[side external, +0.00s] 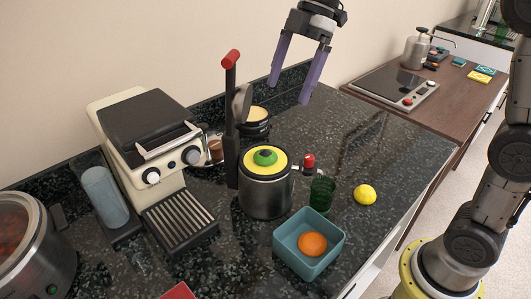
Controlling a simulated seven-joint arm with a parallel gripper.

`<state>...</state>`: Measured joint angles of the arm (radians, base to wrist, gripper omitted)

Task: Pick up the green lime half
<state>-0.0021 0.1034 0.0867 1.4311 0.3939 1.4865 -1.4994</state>
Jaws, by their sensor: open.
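A small rounded green piece with a dark spot, which looks like the green lime half (265,157), sits on a yellow round top (250,164). This top covers a grey metal pot (266,198) in the middle of the counter. The piece is small, so its cut face cannot be made out. My gripper (289,92) has purple fingers spread apart and pointing down. It is empty, high above the counter, and appears above and to the right of the green piece in the picture, apart from it.
A lever press with a red handle (231,59) rises left of the pot. A cream coffee machine (150,130) stands further left. A dark green cup (322,192), a yellow lemon (365,194) and a teal bin (290,258) holding an orange (312,244) are right. The counter's back right is clear.

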